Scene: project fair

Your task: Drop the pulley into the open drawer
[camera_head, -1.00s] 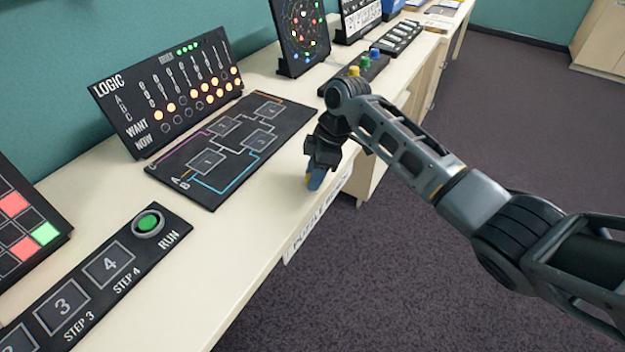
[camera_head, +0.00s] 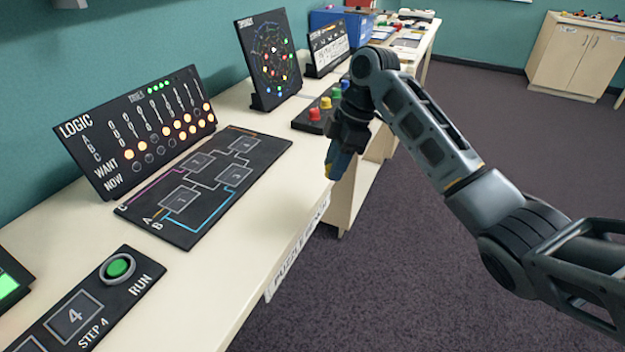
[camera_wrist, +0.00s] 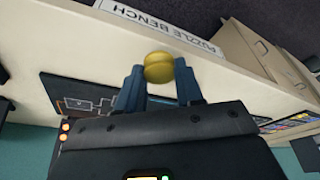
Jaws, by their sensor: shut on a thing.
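The pulley (camera_wrist: 158,68) is a small yellow grooved wheel. In the wrist view it sits between the two blue fingers of my gripper (camera_wrist: 160,85), which is shut on it. In the head view my gripper (camera_head: 335,165) hangs, fingers down, at the front edge of the bench; the pulley there is mostly hidden by the fingers. A pale drawer-like unit (camera_wrist: 262,52) shows beyond the bench edge in the wrist view, but I cannot tell whether it is an open drawer.
The puzzle bench (camera_head: 225,265) holds a logic panel (camera_head: 140,125), a circuit board (camera_head: 205,185), a run-button strip (camera_head: 90,310) and a board with coloured knobs (camera_head: 318,116). A cabinet (camera_head: 575,55) stands at the far right. The carpeted floor (camera_head: 420,290) is open.

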